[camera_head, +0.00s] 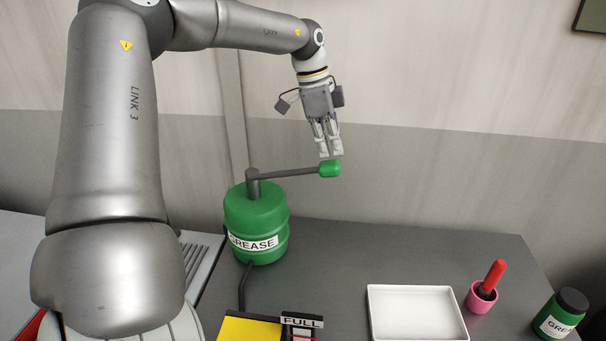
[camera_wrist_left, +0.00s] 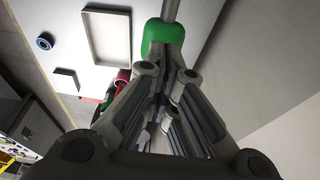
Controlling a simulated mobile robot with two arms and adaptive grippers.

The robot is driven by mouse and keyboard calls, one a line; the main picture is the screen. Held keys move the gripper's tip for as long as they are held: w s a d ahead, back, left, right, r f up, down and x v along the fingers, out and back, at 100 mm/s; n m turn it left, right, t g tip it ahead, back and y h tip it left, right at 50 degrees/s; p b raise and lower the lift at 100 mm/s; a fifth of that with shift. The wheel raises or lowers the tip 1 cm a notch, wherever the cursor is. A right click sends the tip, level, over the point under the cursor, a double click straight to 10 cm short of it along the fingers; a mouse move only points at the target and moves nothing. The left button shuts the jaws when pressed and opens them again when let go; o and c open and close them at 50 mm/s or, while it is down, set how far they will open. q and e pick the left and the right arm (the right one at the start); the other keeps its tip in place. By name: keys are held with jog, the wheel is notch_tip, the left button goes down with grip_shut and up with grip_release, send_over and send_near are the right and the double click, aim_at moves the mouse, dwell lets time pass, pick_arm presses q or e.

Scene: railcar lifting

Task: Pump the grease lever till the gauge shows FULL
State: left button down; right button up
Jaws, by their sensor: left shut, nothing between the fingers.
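The green grease drum (camera_head: 256,213) stands on the grey table with a grey lever (camera_head: 290,173) sticking out to the right from its top post. The lever ends in a green grip (camera_head: 329,169). My left gripper (camera_head: 330,155) points down, shut and empty, just above the green grip; I cannot tell whether it touches. In the left wrist view the green grip (camera_wrist_left: 163,35) lies right beyond the closed fingertips (camera_wrist_left: 163,68). The gauge (camera_head: 302,323), marked FULL, is cut off at the bottom edge, so most of its scale is hidden. My right gripper is not in view.
A white tray (camera_head: 375,323) lies on the table to the right. Beside it stand a pink cup (camera_head: 481,302) with a red-handled tool (camera_head: 493,276) and a green grease jar (camera_head: 560,316). A yellow block (camera_head: 248,329) sits by the gauge. The table between drum and tray is clear.

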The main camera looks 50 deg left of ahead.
aim_at(327, 163)
pick_arm(q)
jog(key=shift+f, duration=0.15)
jog(key=shift+f+b, duration=0.7)
jog(key=shift+f, duration=0.15)
jog(key=shift+f+b, duration=1.55)
jog(key=shift+f, duration=0.65)
jog(key=shift+r+p, duration=2.3)
jog(key=shift+r, duration=1)
jog(key=shift+f, duration=0.25)
jog(key=shift+f+b, duration=3.5)
jog(key=shift+f, duration=1.25)
jog(key=shift+r+p, duration=3.55)
jog(key=shift+r, duration=1.4)
